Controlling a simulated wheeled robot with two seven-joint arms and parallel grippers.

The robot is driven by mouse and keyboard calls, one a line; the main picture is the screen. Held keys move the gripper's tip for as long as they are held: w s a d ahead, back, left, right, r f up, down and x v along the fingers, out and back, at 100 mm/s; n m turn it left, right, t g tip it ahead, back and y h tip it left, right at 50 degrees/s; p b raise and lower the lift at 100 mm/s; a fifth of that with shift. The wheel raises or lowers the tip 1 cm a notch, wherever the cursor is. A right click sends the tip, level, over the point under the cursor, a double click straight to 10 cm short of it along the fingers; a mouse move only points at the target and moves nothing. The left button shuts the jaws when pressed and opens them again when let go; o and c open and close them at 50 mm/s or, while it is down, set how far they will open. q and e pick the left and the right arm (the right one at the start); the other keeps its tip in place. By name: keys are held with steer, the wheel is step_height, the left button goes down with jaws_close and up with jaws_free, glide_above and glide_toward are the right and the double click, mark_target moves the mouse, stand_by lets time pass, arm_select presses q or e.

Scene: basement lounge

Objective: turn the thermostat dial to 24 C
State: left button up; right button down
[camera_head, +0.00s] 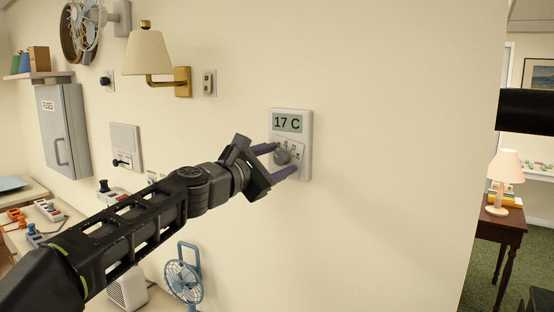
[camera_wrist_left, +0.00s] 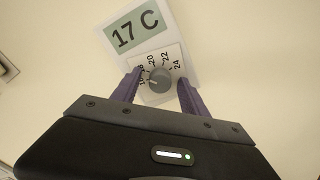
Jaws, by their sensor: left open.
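The white thermostat (camera_head: 306,140) is mounted on the cream wall, and its display (camera_head: 287,123) reads 17 C. Its round grey dial (camera_head: 283,157) sits below the display. In the left wrist view the dial (camera_wrist_left: 159,80) is ringed by a scale with marks including 18, 20, 22 and 24, and its pointer is toward the low end at the left. My left gripper (camera_head: 284,161) is open at the thermostat, with its purple fingers on either side of the dial. In the left wrist view gaps show between the fingers and the dial. My right gripper is not in view.
A wall lamp (camera_head: 148,52), a light switch (camera_head: 209,83) and a grey fuse box (camera_head: 64,130) are on the wall to the left. A blue fan (camera_head: 183,277) stands below my left arm. The wall right of the thermostat is bare.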

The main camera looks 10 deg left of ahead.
arm_select(q)
steer(key=shift+c, duration=0.2)
jaws_close()
